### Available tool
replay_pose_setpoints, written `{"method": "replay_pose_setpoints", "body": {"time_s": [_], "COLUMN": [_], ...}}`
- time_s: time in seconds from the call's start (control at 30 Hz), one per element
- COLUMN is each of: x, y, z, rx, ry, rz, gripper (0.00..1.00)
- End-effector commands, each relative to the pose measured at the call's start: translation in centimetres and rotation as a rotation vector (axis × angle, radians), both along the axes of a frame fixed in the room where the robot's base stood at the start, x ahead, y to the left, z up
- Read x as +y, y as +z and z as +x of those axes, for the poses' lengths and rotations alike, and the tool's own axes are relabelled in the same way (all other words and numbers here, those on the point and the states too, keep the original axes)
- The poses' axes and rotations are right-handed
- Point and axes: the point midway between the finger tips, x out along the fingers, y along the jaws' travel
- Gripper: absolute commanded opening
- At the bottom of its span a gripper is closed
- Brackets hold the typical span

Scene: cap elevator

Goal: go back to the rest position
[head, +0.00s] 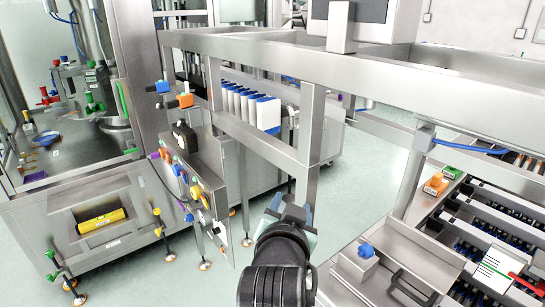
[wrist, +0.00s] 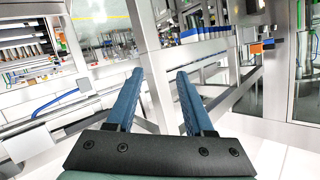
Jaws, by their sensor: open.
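My gripper (head: 290,210) shows at the lower middle of the head view, at the end of my black arm, in front of the steel frame. In the wrist view my gripper (wrist: 155,88) shows two blue-grey fingers spread apart with nothing between them. Its fingers point toward the steel frame post (wrist: 147,70) and touch nothing that I can see. My arm hides part of the floor behind it.
A steel frame (head: 310,130) with a long upper beam stands close ahead. White bottles with blue caps (head: 265,113) line up behind it. A machine with a yellow cylinder (head: 101,221) is at left. A conveyor with a blue knob (head: 366,250) is at right.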

Motion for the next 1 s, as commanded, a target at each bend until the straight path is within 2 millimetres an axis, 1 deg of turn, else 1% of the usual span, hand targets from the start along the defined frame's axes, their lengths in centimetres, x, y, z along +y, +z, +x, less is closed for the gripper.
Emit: {"method": "replay_pose_setpoints", "body": {"time_s": [0.03,0.07,0.1,0.13,0.17,0.2,0.27,0.3,0.37,0.4,0.43,0.5,0.53,0.6,0.67,0.77,1.0], "x": [0.4,0.7,0.9,1.2,1.4,1.7,2.0,2.3,2.6,2.8,2.9,3.1,3.2,3.3,3.3,3.4,3.4], "y": [4.2,6.5,9.5,11.7,13.9,16.8,20.9,23.4,26.7,28.5,29.8,32.0,32.8,34.0,34.6,35.0,35.0], "z": [-0.3,-0.7,-1.3,-2.0,-2.7,-3.8,-5.9,-7.5,-9.9,-11.5,-12.7,-15.1,-16.0,-17.6,-18.5,-19.0,-19.0], "rx": [-0.107,-0.167,-0.247,-0.306,-0.366,-0.446,-0.565,-0.642,-0.748,-0.813,-0.857,-0.944,-0.974,-1.026,-1.053,-1.072,-1.069], "ry": [0.026,0.040,0.055,0.066,0.074,0.082,0.090,0.091,0.088,0.084,0.079,0.069,0.064,0.055,0.049,0.045,0.045], "rz": [-0.035,-0.057,-0.087,-0.110,-0.133,-0.166,-0.213,-0.245,-0.290,-0.317,-0.336,-0.371,-0.384,-0.406,-0.417,-0.425,-0.425], "gripper": [0.53,0.53,0.53,0.53,0.53,0.53,0.53,0.53,0.53,0.53,0.53,0.53,0.53,0.53,0.53,0.53,0.53]}}
